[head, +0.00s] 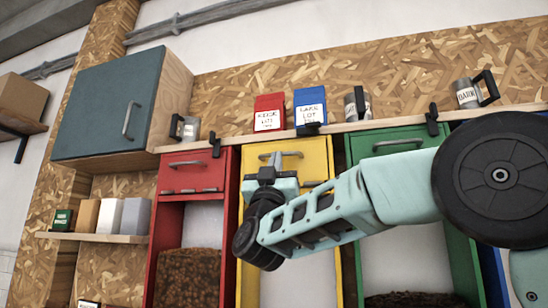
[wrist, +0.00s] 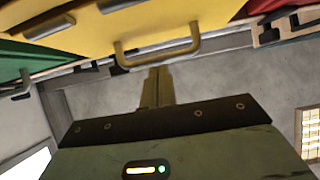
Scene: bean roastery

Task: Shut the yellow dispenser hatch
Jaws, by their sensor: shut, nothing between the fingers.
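The yellow dispenser (head: 240,215) stands between a red and a green one in the head view. Its yellow hatch (head: 318,160) is at the top, with a metal bar handle (head: 290,153). My gripper (head: 272,162) is shut and empty, in front of the hatch's left part, and covers some of it. In the wrist view the yellow hatch (wrist: 200,20) fills the top, with its handle (wrist: 160,57) hanging toward my shut fingertips (wrist: 160,70). The fingertips appear close to the handle; I cannot tell if they touch. How far the hatch stands open is unclear.
The red dispenser (head: 158,255) is on the left and the green one (head: 462,250) on the right. A shelf (head: 345,127) above holds a red bag (head: 269,107), a blue bag (head: 310,97) and mugs (head: 467,93). A blue-grey cabinet (head: 105,105) hangs at upper left.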

